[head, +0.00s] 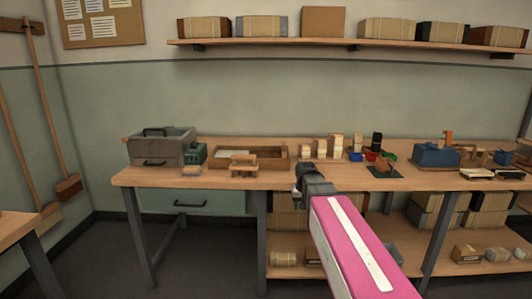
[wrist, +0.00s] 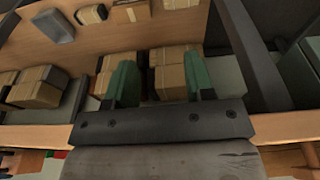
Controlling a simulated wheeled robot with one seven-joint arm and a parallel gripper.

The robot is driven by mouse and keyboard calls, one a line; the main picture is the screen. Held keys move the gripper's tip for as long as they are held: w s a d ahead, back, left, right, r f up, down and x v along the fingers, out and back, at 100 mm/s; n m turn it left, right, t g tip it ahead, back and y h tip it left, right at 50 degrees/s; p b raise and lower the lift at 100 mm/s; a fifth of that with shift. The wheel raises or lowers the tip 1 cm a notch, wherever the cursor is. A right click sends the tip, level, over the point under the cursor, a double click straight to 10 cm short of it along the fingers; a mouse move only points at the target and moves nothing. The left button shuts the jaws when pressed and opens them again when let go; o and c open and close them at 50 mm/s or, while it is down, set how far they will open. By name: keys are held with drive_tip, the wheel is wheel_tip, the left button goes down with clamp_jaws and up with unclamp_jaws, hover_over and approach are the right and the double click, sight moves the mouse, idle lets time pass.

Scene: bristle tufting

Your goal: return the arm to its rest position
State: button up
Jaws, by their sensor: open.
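My pink arm (head: 355,250) reaches up from the lower right of the head view. My gripper (head: 303,178) is at its far end, in front of the workbench's front edge (head: 225,182). In the wrist view, the two green fingers of my gripper (wrist: 161,78) stand apart with nothing between them. Cartons on the bench's lower shelf show behind and between the fingers. The grey wrist body fills the bottom of that view. Part of the bench and its shelf is hidden behind my arm in the head view.
On the bench stand a grey toolbox (head: 162,146), a wooden tray (head: 270,152), small coloured bins (head: 372,156) and a blue machine (head: 436,156). A wall shelf (head: 340,43) hangs above.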

drive_tip(key=s+d+f+g, duration=0.1)
drive_tip(key=s+f, duration=0.6)
drive_tip(key=s, duration=0.1)
drive_tip(key=s+d+f+g, duration=0.1)
drive_tip(key=s+d+f, duration=0.1)
drive_tip(key=s+f, duration=0.6)
drive_tip(key=shift+s+d, duration=0.25)
drive_tip(key=shift+s, duration=0.1)
